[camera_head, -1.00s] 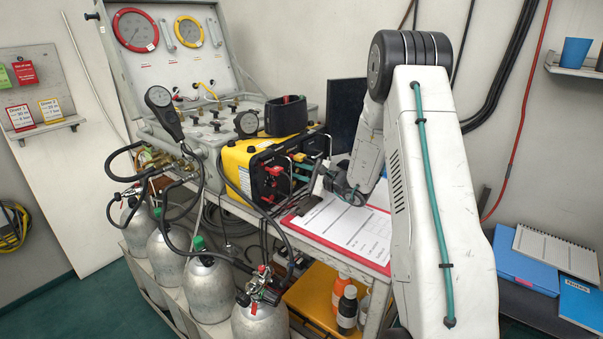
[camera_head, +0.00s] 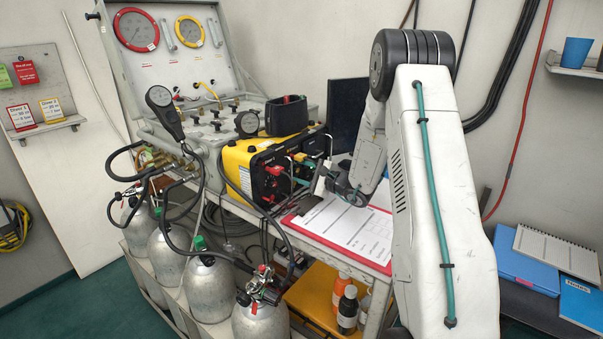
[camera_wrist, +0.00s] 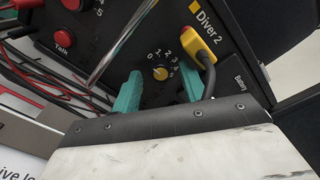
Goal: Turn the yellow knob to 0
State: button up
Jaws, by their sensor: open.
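The small yellow knob (camera_wrist: 160,73) sits on the black face of the Diver 2 panel in the wrist view, inside an arc of white numbers. Its pointer direction is too small to read. My gripper (camera_wrist: 161,88) is open, with one teal finger to the left of the knob and one to the right. I see no clear contact with the knob. In the head view, my gripper (camera_head: 302,170) is at the front face of the yellow-and-black box (camera_head: 240,160), and the knob cannot be made out there.
A yellow plug (camera_wrist: 200,42) with a black cable sits close to the right finger. A red Talk button (camera_wrist: 70,5) and red and black wires lie to the left. A metal bar crosses near the left finger. A red clipboard (camera_head: 342,232) lies below my wrist.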

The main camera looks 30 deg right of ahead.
jog(key=v, duration=0.7)
jog(key=shift+s, duration=0.15)
